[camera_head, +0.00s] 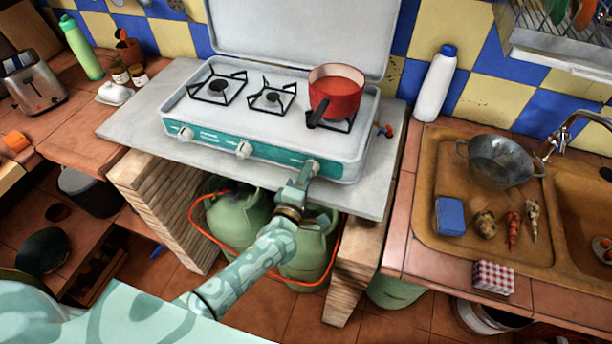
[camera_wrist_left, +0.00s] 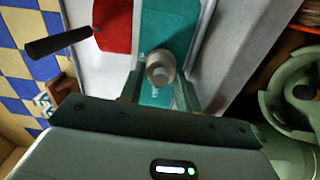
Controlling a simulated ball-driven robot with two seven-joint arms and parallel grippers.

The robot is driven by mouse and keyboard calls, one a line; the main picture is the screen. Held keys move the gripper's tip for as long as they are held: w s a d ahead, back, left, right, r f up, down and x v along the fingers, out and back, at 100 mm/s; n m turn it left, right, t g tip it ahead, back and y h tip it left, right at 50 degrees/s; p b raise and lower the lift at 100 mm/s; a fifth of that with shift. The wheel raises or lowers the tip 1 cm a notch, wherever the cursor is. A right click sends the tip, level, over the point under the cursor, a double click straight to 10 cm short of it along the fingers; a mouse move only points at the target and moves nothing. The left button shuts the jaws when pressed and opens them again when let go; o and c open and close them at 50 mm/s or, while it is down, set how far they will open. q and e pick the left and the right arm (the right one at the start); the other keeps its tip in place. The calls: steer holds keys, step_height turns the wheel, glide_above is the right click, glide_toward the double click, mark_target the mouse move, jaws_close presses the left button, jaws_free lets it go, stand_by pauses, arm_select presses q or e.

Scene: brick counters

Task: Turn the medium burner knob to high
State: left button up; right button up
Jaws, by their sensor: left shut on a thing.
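The camping stove (camera_head: 230,110) has a teal front panel with three knobs: a left knob (camera_head: 186,133), a middle knob (camera_head: 244,149) and a right knob (camera_head: 313,165). My left gripper (camera_head: 307,172) is at the right knob, reaching up from below. In the left wrist view, the right knob (camera_wrist_left: 160,68) sits between the two fingers of my left gripper (camera_wrist_left: 159,84), which is shut on it. The fingers partly hide the panel around the knob. Its setting cannot be read. My right gripper is in neither view.
A red pot (camera_head: 336,92) stands on the right burner, its dark handle pointing toward the front. The other two burners are bare. Green gas bottles (camera_head: 306,250) with an orange hose stand below the counter. A sink (camera_head: 440,180) is at the right.

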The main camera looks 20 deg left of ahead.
arm_select(q)
steer(key=shift+n, duration=0.3)
steer(key=o, duration=1)
steer(key=shift+s, duration=0.6)
steer(key=s, duration=0.5)
steer(key=s+p, duration=0.1)
steer(key=s, duration=0.9)
steer(key=shift+s+a, duration=0.1)
steer(key=shift+a, duration=0.2)
